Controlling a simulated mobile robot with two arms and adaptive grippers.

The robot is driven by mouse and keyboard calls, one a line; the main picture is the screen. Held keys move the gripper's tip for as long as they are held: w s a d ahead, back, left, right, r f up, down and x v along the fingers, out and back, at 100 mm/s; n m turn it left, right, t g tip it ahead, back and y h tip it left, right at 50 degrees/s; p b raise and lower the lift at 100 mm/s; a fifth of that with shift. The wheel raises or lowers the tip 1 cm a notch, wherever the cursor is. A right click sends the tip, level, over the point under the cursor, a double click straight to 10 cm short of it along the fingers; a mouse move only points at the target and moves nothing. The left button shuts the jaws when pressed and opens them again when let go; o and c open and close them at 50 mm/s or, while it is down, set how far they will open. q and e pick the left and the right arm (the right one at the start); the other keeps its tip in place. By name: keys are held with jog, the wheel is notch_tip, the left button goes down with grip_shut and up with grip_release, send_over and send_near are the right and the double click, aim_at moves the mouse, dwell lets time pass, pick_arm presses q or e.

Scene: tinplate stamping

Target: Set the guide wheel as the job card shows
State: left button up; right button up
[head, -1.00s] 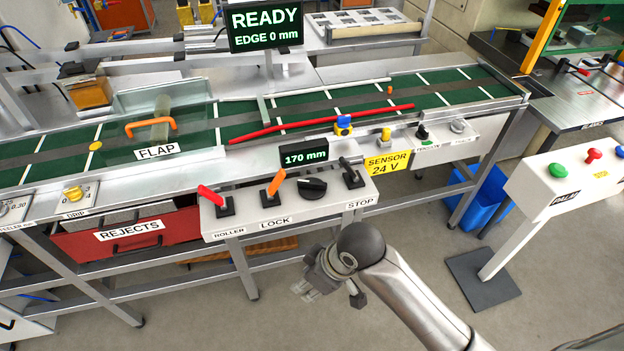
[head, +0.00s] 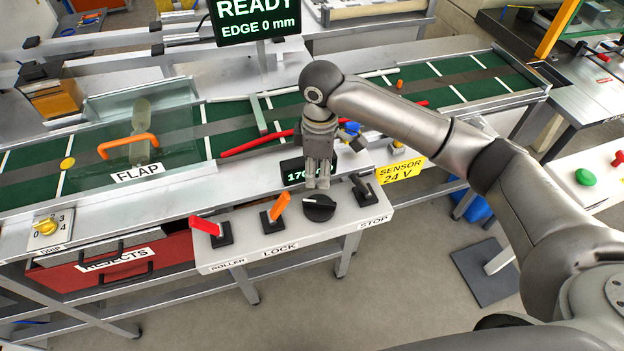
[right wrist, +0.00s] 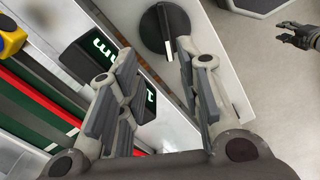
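A round black knob with a white pointer line (head: 319,208), which I take as the guide wheel, sits on the grey panel between the orange LOCK lever (head: 278,206) and the black STOP lever (head: 361,187). It also shows in the right wrist view (right wrist: 166,30), beyond the fingertips. My right gripper (head: 318,184) points down just above and behind the knob, open and empty. The display (head: 294,173) behind it is partly hidden by the fingers; only "17" reads clearly. My left gripper (right wrist: 290,33) shows small in the right wrist view, fingers apart. I see no job card.
A red ROLLER lever (head: 208,226) stands at the panel's left. The monitor (head: 258,18) reads READY, EDGE 0 mm. A yellow sensor label (head: 400,170) and blue and yellow buttons lie near my right forearm. The green conveyor (head: 285,118) runs behind; open floor lies in front.

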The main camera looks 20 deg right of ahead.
aim_at(320, 202)
jog(key=shift+s+d+f+p, duration=0.1)
jog(key=shift+s+f+p, duration=0.2)
jog(key=shift+s+f, duration=0.6)
notch_tip(320, 202, down, 3)
jog(key=shift+f, duration=0.15)
jog(key=f, duration=0.1)
jog(key=f+p, duration=0.1)
jog(key=f, duration=0.1)
jog(key=shift+w, duration=0.3)
jog(key=shift+f, duration=0.95)
jog(key=c, duration=0.5)
pick_arm(q)
jog(key=s, duration=0.1)
jog(key=s+r, duration=0.1)
jog(key=s, duration=0.1)
jog(key=shift+s+a+r, duration=0.15)
jog(key=shift+s+r, duration=0.2)
jog(key=shift+s, duration=0.05)
pick_arm(e)
grip_shut()
